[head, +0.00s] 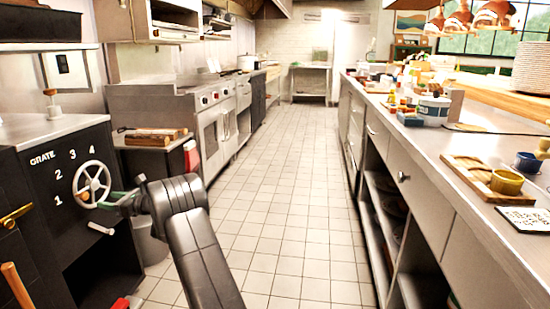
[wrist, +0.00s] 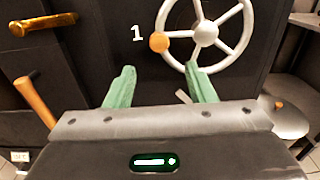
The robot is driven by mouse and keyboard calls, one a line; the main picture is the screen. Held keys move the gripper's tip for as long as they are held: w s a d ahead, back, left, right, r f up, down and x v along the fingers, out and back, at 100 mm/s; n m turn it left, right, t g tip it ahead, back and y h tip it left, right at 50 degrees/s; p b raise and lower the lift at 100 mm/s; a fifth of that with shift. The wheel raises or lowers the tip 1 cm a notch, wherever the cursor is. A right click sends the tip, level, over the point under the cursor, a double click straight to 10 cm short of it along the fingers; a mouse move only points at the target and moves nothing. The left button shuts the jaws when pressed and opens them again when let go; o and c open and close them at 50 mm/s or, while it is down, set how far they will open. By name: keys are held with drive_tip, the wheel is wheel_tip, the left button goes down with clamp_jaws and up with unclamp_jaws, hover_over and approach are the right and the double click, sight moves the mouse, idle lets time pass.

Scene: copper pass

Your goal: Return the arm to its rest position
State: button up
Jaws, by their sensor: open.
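My gripper (wrist: 160,82) has two green fingers, spread apart with nothing between them in the wrist view. It also shows in the head view (head: 118,203), in front of the black grate unit. The grate handwheel (wrist: 206,33) is a pale spoked wheel with an orange knob (wrist: 159,42) beside the number 1. In the head view the handwheel (head: 92,184) sits among the numbers 1 to 4, and its knob is at the lower left. The fingertips are just below the wheel; the right one overlaps its lower rim in the picture, and I cannot tell if they touch.
A brass handle (head: 15,215) and a wooden handle (head: 17,284) stick out at the left. A bin (head: 150,240) stands right of the grate unit. A long counter (head: 455,150) with dishes runs along the right. The tiled aisle (head: 285,190) between is clear.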

sight(86, 197)
drive_tip(key=a, duration=0.8)
drive_tip(key=w+a+b, duration=0.1)
drive_tip(key=a, duration=0.4)
drive_tip(key=shift+a, duration=0.1)
